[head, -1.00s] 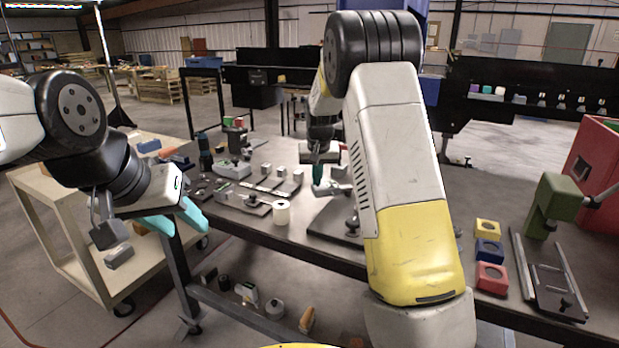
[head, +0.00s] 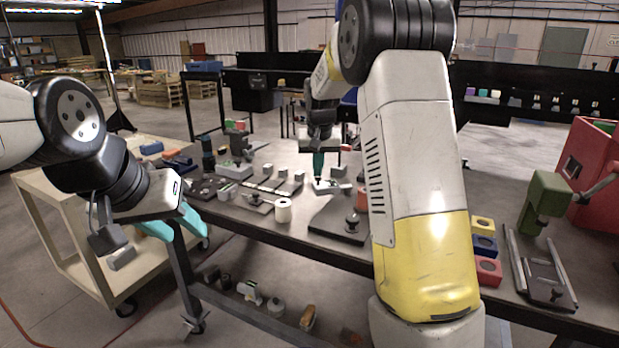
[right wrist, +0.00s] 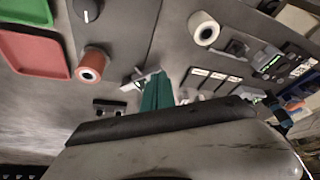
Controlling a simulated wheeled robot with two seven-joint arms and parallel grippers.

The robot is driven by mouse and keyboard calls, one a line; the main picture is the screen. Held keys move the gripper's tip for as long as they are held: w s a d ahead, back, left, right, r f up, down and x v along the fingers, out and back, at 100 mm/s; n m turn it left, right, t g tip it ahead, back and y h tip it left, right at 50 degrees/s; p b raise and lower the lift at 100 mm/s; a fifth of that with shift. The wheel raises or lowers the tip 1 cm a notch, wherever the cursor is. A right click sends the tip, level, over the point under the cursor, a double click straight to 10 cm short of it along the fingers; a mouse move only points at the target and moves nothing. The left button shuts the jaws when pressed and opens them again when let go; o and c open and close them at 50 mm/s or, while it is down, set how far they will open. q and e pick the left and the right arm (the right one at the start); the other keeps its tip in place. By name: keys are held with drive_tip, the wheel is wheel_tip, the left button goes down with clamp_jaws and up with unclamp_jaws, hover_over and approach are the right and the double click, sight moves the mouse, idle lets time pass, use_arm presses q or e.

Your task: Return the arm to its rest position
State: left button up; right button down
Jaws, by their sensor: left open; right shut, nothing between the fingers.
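My left gripper (head: 178,222) hangs at the left of the head view, in front of the cream cart, with its teal fingers apart and nothing between them. My right arm (head: 415,190) rises in the middle of the head view and reaches over the workbench. My right gripper (head: 318,170) points down over the bench, partly hidden by its own arm. Its teal fingers are shut with nothing held, and they also show in the right wrist view (right wrist: 157,95). A small grey-white part (head: 330,186) lies by the fingertips; I cannot tell whether they touch.
The workbench (head: 270,235) holds a white roll (head: 284,210), a dark plate with a knob (head: 338,222), and coloured blocks (head: 482,225) right of my arm. A green press (head: 546,200) and red bin (head: 592,165) stand far right. A cream cart (head: 75,250) stands left.

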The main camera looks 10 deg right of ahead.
drive_tip(key=s+d+r+y, duration=0.1)
drive_tip(key=s+r, duration=0.4)
drive_tip(key=s, duration=0.4)
drive_tip(key=s+d+r+y, duration=0.1)
drive_tip(key=s+r, duration=0.4)
drive_tip(key=s, duration=0.4)
drive_tip(key=s+f+t, duration=0.1)
drive_tip(key=s, duration=0.8)
drive_tip(key=s+a+f+n, duration=0.1)
drive_tip(key=s, duration=0.8)
drive_tip(key=shift+s+a+f+n+t+y, duration=0.2)
drive_tip(key=shift+a+f+n+t+y, duration=0.1)
drive_tip(key=shift+f+t, duration=0.1)
drive_tip(key=shift+r, duration=0.1)
